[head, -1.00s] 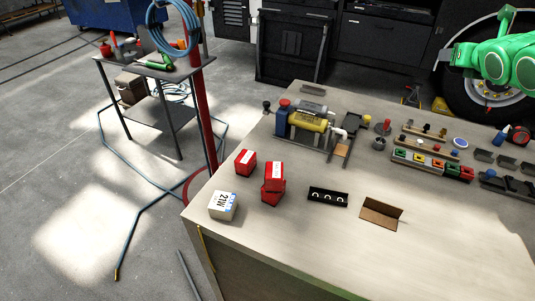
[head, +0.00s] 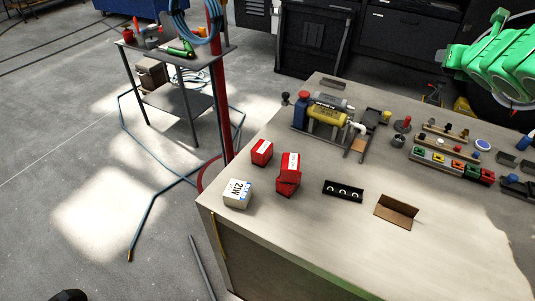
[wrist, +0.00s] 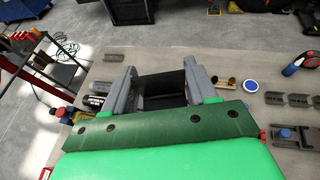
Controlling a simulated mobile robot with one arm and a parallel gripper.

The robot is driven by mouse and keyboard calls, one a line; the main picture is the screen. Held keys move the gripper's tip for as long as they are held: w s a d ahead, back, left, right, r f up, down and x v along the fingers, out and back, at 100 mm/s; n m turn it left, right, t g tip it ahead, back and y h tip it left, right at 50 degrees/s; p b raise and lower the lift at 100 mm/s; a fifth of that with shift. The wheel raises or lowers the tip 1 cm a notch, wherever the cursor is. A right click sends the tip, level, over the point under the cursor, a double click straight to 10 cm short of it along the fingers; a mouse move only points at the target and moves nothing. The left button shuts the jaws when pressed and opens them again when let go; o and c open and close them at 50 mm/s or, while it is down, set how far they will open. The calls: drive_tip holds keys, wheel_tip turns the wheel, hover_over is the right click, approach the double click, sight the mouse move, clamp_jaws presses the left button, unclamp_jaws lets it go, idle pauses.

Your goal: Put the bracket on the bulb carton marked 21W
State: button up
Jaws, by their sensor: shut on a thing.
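The bulb carton marked 21W (head: 237,193) is a white box with blue marks, standing near the left front corner of the workbench; its top looks clear. In the wrist view, my gripper (wrist: 162,80) is shut on a dark, flat-faced piece (wrist: 163,90), which looks like the bracket. Its full shape is hidden by the fingers and the green gripper body. In the head view only my green arm shows at the upper right; my gripper and the held piece are out of that view, well right of the carton.
A black holder (head: 343,191) and a brown angled piece (head: 397,210) lie farther right. A yellow cylinder assembly (head: 327,116) stands behind. The front of the workbench (head: 320,235) is clear.

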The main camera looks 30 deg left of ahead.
drive_tip(key=shift+s+a+f, duration=0.65)
drive_tip(key=shift+a, duration=1.55)
wheel_tip(320, 180, up, 5)
drive_tip(key=m+h, duration=0.7)
drive_tip(key=h, duration=0.2)
hover_over(243, 185)
drive_tip(key=shift+g, duration=0.3)
wheel_tip(243, 185, down, 31)
drive_tip(key=shift+r, duration=0.2)
drive_tip(key=shift+f, duration=0.15)
drive_tip(key=o, duration=1.1)
